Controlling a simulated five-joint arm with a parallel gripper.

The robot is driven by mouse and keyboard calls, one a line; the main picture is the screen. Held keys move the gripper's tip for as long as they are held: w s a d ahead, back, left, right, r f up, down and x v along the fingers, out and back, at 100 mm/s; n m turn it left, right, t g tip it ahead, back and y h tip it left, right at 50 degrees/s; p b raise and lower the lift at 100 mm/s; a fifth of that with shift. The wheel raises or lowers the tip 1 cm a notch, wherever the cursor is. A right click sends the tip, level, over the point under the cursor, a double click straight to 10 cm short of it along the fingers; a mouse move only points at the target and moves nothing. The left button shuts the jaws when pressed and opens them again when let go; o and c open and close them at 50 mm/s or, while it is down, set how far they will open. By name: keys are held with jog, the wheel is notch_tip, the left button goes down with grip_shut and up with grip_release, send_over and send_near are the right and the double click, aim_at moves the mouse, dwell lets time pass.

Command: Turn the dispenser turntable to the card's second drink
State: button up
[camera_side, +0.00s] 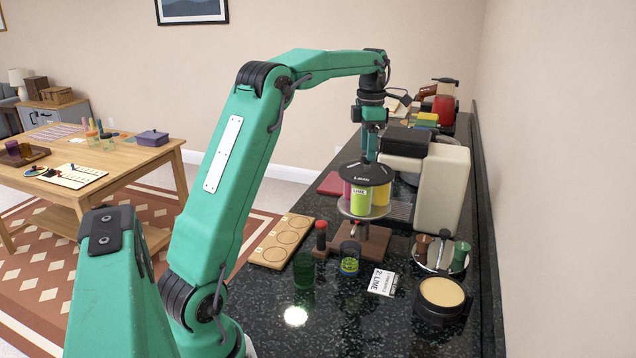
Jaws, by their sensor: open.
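The dispenser turntable (374,213) is a round plate raised on a stem above a brown wooden base. It carries a yellow-green canister (360,203) labelled LIME facing the camera, a yellow canister (381,195) at right and a magenta one (347,193) at left. A black top (363,173), also marked LIME, covers them. The white card (382,282) lies on the counter in front, with "2: LIME" readable and a smaller line beside it. My gripper (369,155) is open, pointing down just above the black top. Whether it touches the top cannot be told.
A cream machine (446,190) stands close at right. A layered glass (349,260), a green glass (304,270) and a red-topped post (321,236) stand in front. A wooden board with ring marks (281,240) lies at left. A black tan-topped tub (441,297) is front right.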

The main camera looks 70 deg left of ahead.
jog(key=shift+r, duration=3.4)
jog(key=shift+s+d+r+m, duration=0.1)
jog(key=shift+d+r+m, duration=0.1)
jog(key=shift+d+m, duration=0.15)
jog(key=s+d+r+m+t, duration=0.1)
jog(key=s+d+m, duration=0.4)
jog(key=d+m, duration=0.3)
jog(key=s+d+m+t, duration=0.2)
jog(key=s+d+m, duration=0.3)
jog(key=d+m, duration=0.3)
jog(key=s+d+f+m+t, duration=0.1)
jog(key=s+d+f+m, duration=0.3)
jog(key=s+m, duration=0.3)
jog(key=s+d+f+m+t, duration=0.1)
jog(key=s+d+f+m, duration=0.3)
jog(key=s+f+m, duration=0.2)
jog(key=shift+s+d+f+m+t, duration=0.35)
jog(key=shift+s+m, duration=0.2)
jog(key=shift+m, duration=0.7)
